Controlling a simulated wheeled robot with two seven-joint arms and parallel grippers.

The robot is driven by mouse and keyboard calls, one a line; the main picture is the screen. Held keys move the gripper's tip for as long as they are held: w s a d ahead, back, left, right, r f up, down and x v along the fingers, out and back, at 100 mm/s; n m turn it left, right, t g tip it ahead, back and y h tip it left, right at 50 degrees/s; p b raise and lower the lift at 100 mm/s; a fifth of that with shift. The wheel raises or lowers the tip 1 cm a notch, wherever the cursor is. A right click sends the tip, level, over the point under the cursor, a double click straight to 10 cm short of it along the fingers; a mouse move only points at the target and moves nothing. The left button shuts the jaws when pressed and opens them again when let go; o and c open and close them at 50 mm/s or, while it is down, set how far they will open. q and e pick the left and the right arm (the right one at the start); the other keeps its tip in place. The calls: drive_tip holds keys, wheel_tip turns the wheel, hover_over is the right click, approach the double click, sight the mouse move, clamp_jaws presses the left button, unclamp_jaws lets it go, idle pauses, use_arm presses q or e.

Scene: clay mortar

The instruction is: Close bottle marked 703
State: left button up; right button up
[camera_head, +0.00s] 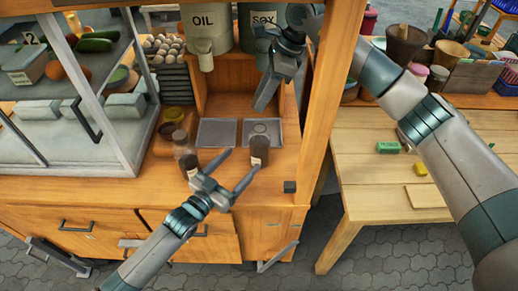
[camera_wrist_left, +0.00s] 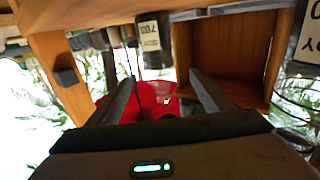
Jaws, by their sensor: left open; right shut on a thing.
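The dark bottle marked 703 (camera_head: 260,152) stands upright on the counter in the head view. In the left wrist view its label (camera_wrist_left: 149,37) reads upside down, and its dark body is between the lines of the two fingers. My left gripper (camera_head: 238,164) is open, with its fingers pointing at the bottle and one fingertip close beside it. I cannot tell whether it touches. My right gripper (camera_head: 262,104) points down above and behind the bottle. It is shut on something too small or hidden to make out. The bottle's mouth is unclear.
Another labelled bottle (camera_head: 188,164) stands left of the left gripper. A metal tray (camera_head: 217,133) lies behind. OIL (camera_head: 206,32) and SOY (camera_head: 263,27) containers stand on the shelf. A wooden post (camera_head: 318,100) rises at the right, with a dark box (camera_head: 289,187) near its foot.

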sight(261, 141)
use_arm(q)
drive_tip(key=x, duration=1.1)
drive_tip(key=shift+w+d, duration=0.1)
drive_tip(key=shift+d, duration=0.15)
use_arm(e)
drive_tip(key=shift+d, duration=0.1)
use_arm(q)
drive_tip(key=c, duration=1.6)
use_arm(e)
drive_tip(key=shift+s+f, duration=0.1)
drive_tip(key=shift+f, duration=2.3)
drive_tip(key=shift+f, duration=0.15)
drive_tip(key=shift+f, duration=0.8)
drive_tip(key=shift+f, duration=0.5)
use_arm(q)
clamp_jaws()
use_arm(e)
drive_tip(key=o, duration=1)
